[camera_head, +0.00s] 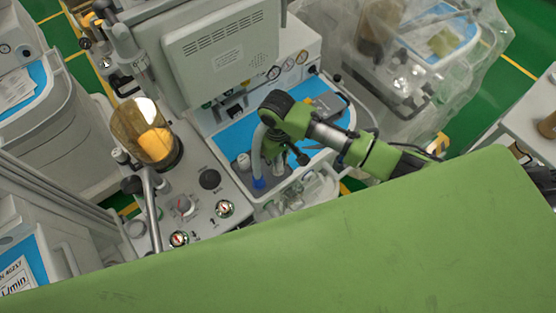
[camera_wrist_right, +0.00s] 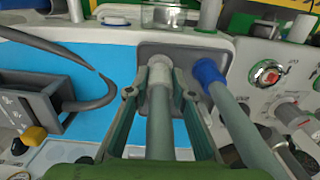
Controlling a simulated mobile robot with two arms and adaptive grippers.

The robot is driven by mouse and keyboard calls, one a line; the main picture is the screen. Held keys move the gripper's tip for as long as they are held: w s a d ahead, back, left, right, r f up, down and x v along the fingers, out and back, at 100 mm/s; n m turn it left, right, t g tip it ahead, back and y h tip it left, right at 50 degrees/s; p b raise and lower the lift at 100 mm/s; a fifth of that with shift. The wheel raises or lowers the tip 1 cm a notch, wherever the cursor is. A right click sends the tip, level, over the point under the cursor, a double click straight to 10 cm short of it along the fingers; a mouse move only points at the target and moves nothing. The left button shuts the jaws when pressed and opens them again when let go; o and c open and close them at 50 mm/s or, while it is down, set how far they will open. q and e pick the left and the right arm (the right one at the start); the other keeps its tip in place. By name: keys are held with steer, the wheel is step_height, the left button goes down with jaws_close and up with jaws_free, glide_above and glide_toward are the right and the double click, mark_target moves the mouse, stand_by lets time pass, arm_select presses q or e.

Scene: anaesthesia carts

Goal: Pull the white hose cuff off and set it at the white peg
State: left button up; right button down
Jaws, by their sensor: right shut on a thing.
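The white hose cuff (camera_wrist_right: 160,75) is at the end of a grey hose, in front of a grey plate in the right wrist view. My right gripper (camera_wrist_right: 159,94) has one finger on each side of this hose at the cuff and is shut on it. In the head view my right gripper (camera_head: 277,163) points down over the machine's work surface and hides most of the cuff. I cannot tell whether the cuff still sits on its port. A short whitish cylinder (camera_head: 243,160) stands left of the gripper; I cannot tell if it is the white peg. My left gripper is out of view.
A second grey hose with a blue cuff (camera_wrist_right: 207,72) runs close beside my right gripper; the blue cuff shows in the head view (camera_head: 259,183). Dials and knobs (camera_wrist_right: 268,74) are to the right. A blue work surface (camera_head: 232,138) lies behind the gripper.

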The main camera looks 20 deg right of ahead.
mark_target(277, 160)
steer(key=shift+f+b, duration=0.4)
steer(key=shift+f, duration=0.6)
steer(key=c, duration=1.7)
jaws_free()
step_height(277, 160, up, 12)
steer(key=shift+a+r, duration=0.1)
